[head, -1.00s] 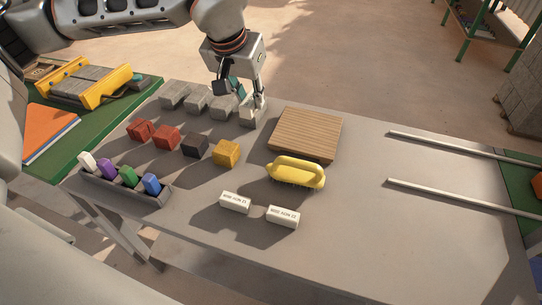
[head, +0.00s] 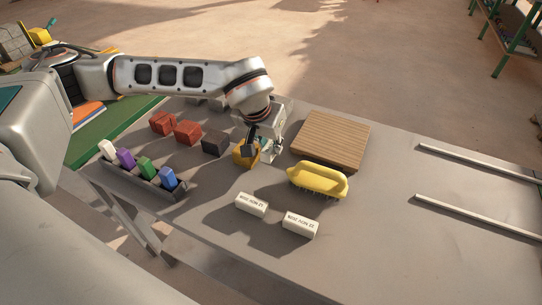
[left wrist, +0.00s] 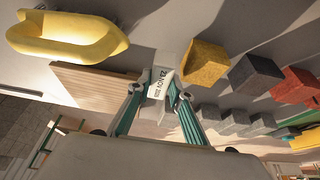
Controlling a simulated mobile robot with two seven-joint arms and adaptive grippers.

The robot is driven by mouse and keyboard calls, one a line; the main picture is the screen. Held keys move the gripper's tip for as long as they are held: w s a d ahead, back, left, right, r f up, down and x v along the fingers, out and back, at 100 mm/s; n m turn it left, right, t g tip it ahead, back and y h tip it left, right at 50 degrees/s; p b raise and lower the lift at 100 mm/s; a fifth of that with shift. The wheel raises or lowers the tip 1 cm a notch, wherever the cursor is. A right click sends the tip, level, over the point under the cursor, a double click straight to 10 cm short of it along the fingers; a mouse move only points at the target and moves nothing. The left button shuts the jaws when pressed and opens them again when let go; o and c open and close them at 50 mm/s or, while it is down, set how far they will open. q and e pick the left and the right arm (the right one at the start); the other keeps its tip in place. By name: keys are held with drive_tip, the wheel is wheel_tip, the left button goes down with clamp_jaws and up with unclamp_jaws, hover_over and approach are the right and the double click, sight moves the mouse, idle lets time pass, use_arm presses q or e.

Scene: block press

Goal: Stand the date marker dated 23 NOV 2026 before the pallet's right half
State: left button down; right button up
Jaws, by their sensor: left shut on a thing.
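My left gripper (head: 268,152) hangs low over the table beside the yellow block, left of the slatted wooden pallet (head: 333,139). In the left wrist view the gripper (left wrist: 158,98) is shut on a white date marker (left wrist: 159,84), whose printed face appears to read 23 NOV 2026. The pallet also shows in the left wrist view (left wrist: 92,84). Two other white date markers, one (head: 251,204) and another (head: 300,224), lie on the table in front of the brush; their print is too small to read surely. My right gripper is not in view.
A yellow brush (head: 317,180) lies right in front of the pallet. A yellow block (head: 243,156), a dark block (head: 215,143) and two red blocks (head: 187,132) form a row. A grey tray (head: 142,182) holds coloured pieces. Two rods (head: 465,215) lie at right.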

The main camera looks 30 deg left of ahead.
sight(271, 155)
use_arm(q)
drive_tip(key=shift+f+b, duration=0.35)
drive_tip(key=shift+f, duration=1.8)
drive_tip(key=shift+f, duration=0.15)
drive_tip(key=c, duration=2.1)
unclamp_jaws()
